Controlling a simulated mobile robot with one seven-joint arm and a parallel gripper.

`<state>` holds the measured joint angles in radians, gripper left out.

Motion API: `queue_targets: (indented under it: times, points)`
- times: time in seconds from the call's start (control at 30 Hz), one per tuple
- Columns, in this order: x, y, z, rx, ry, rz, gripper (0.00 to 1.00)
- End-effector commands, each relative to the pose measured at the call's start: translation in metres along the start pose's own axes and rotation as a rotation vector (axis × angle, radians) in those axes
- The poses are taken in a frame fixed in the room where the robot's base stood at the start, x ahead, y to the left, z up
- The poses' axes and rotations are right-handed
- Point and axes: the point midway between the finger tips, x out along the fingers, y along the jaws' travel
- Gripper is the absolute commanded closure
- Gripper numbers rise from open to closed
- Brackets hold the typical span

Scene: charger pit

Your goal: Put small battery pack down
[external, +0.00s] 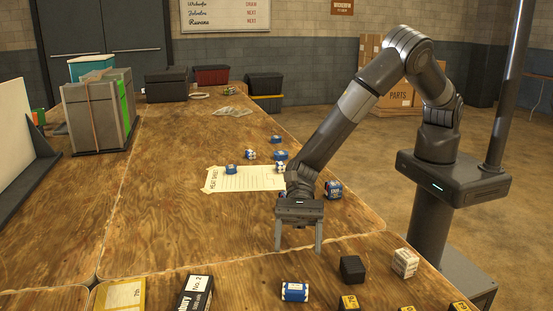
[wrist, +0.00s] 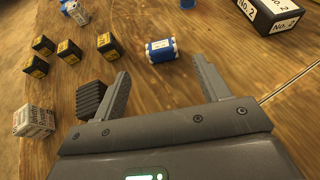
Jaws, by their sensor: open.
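A small blue battery pack with white ends (external: 295,291) lies on the wooden table near the front of the external view. It also shows in the wrist view (wrist: 161,50), just beyond the gap between the fingertips and apart from them. My gripper (external: 299,250) is open and points down, with nothing between its fingers; the wrist view shows the fingers (wrist: 160,72) spread wide. Other small blue packs lie farther back, near the paper sheet (external: 248,178). I cannot tell which one the task names.
A black block (external: 352,269) and a white printed box (external: 405,263) stand right of the pack. Several black-and-yellow boxes (wrist: 69,51) lie nearby. A black "No. 2" box (external: 196,293) is to the left. The table's middle left is clear.

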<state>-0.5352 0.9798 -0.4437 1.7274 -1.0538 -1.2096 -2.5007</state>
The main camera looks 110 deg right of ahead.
Motion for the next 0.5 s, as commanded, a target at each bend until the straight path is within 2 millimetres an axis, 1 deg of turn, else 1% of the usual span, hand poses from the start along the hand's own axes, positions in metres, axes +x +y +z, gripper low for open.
queue_targets:
  times: [0.1, 0.33, 0.43, 0.5]
  points:
    - [-0.009, 0.0, 0.0, 0.001, 0.001, 0.0, 0.31]
    - [-0.012, -0.001, 0.001, 0.005, 0.0, -0.005, 0.31]
    - [-0.02, -0.01, 0.013, 0.049, -0.005, -0.047, 0.31]
    - [-0.033, -0.023, 0.028, 0.119, -0.012, -0.111, 0.31]
